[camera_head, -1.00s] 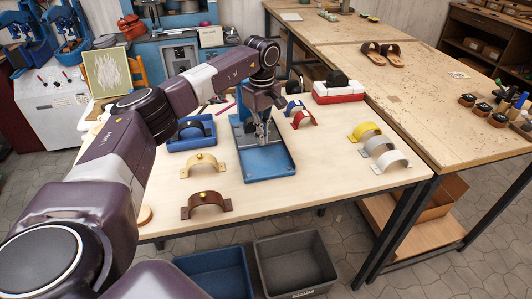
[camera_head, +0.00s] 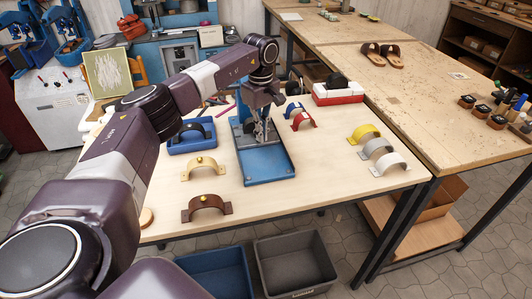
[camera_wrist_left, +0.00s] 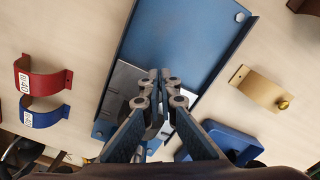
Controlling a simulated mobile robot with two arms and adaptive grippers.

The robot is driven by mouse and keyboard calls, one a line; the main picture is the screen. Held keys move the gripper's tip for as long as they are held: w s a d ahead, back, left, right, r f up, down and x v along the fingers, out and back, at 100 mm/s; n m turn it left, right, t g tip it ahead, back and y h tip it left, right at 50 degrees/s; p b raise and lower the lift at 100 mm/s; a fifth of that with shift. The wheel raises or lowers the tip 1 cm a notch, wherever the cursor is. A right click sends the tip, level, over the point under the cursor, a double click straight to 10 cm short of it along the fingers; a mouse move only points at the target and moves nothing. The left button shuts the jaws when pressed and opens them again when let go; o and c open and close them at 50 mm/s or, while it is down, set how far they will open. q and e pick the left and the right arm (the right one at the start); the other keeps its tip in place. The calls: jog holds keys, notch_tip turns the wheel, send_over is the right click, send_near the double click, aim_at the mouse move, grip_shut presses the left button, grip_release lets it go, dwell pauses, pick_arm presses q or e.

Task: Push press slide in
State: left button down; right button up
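The press (camera_head: 270,166) has a long blue base and stands on the pale table. Its blue plate also shows in the left wrist view (camera_wrist_left: 190,45), with a flat silver metal part (camera_wrist_left: 122,82) on it, partly hidden by my fingers. My left gripper (camera_head: 262,138) is over the press, pointing down among its parts. In the left wrist view its fingertips (camera_wrist_left: 160,74) are together over the plate, with nothing clearly held between them. Whether they touch the slide cannot be told. My right gripper is not in view.
A blue tray (camera_head: 173,149) stands left of the press. Tan (camera_head: 189,174) and brown (camera_head: 188,213) straps lie in front of it. Red (camera_head: 303,123), blue, yellow (camera_head: 361,132), grey and white straps lie to the right. The table's front right is clear.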

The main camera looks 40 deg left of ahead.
pick_arm(q)
jog(key=shift+a+r+p, duration=0.35)
jog(key=shift+a+r, duration=0.35)
jog(key=shift+r, duration=0.2)
notch_tip(320, 180, up, 2)
jog(key=shift+r+p, duration=0.1)
jog(key=shift+p, duration=0.65)
jog(key=shift+a+r+p, duration=0.1)
jog(key=shift+r+p, duration=0.1)
jog(key=shift+p, duration=0.15)
jog(key=shift+a+r+p, duration=0.2)
jog(key=shift+r+p, duration=0.15)
jog(key=shift+p, duration=0.2)
jog(key=shift+d, duration=0.55)
jog(key=shift+a, duration=0.1)
